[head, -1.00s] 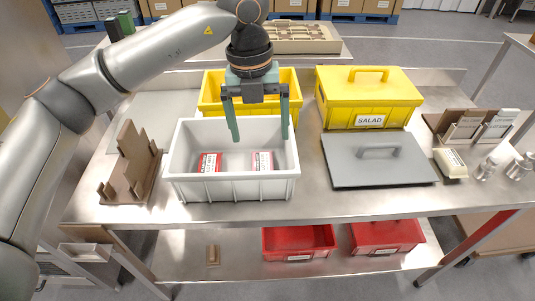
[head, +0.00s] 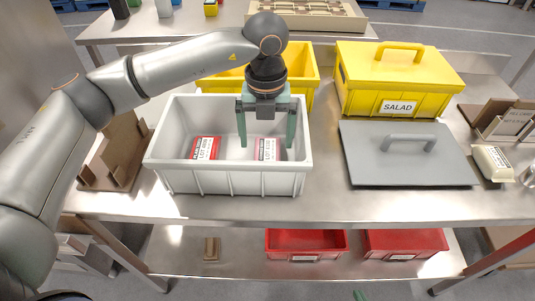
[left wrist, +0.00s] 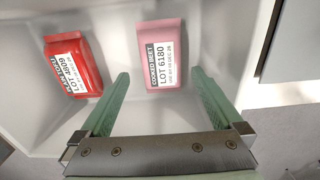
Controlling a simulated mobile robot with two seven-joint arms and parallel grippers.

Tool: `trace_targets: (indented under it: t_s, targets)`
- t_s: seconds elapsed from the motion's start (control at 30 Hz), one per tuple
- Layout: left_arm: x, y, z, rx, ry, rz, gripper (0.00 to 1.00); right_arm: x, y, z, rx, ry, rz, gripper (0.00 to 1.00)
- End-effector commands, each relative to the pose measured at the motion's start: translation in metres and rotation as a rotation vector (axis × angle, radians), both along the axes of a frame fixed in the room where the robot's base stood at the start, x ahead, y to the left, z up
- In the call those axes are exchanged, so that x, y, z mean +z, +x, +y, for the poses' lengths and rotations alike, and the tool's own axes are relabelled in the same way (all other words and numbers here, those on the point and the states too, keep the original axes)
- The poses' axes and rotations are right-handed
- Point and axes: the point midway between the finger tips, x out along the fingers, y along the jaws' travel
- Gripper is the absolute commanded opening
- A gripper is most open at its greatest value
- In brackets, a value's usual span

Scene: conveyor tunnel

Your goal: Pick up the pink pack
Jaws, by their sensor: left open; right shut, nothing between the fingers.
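The pink pack (head: 265,154) lies in the white bin (head: 232,183), on the right side of its floor. In the left wrist view the pink pack (left wrist: 162,45) has a white label reading "COOKED BEET, LOT 6180". My left gripper (head: 266,144) points down into the bin above the pink pack. In the left wrist view its green fingers (left wrist: 160,75) are apart with nothing between them, and the pack appears just beyond their tips. A green tip of my right gripper (head: 360,295) barely shows at the bottom edge.
A red pack (head: 205,148) lies left of the pink pack in the same bin. A yellow bin stands behind. To the right are a lidded yellow SALAD bin (head: 392,80) and a grey lid (head: 405,160). The bin's walls surround the packs.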

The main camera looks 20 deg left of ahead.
Motion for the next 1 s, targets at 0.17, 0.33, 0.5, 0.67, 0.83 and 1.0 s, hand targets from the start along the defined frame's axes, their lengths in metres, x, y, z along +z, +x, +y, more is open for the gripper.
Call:
trace_targets:
  t_s: [0.17,0.33,0.5,0.67,0.83,1.0]
  targets:
    - [-0.023,0.002,-0.001,0.0,0.001,0.004,1.0,0.002,0.0,-0.002,-0.002,-0.002,-0.002,0.0]
    - [-0.046,0.003,-0.001,0.001,0.0,0.002,1.0,0.0,-0.001,-0.003,-0.003,-0.006,0.004,0.0]
    - [-0.052,0.004,-0.001,0.0,-0.001,-0.001,1.0,-0.002,-0.002,-0.004,-0.004,-0.007,0.007,0.0]
    - [-0.052,0.004,-0.001,0.0,0.0,-0.001,0.99,-0.002,-0.002,-0.004,-0.004,-0.007,0.007,0.0]
    - [-0.052,0.004,-0.001,0.0,0.0,-0.001,0.8,-0.002,-0.002,-0.004,-0.005,-0.008,0.006,0.0]
    - [-0.052,0.004,-0.001,0.0,0.0,-0.001,0.61,-0.001,-0.002,-0.004,-0.006,-0.006,0.004,0.0]
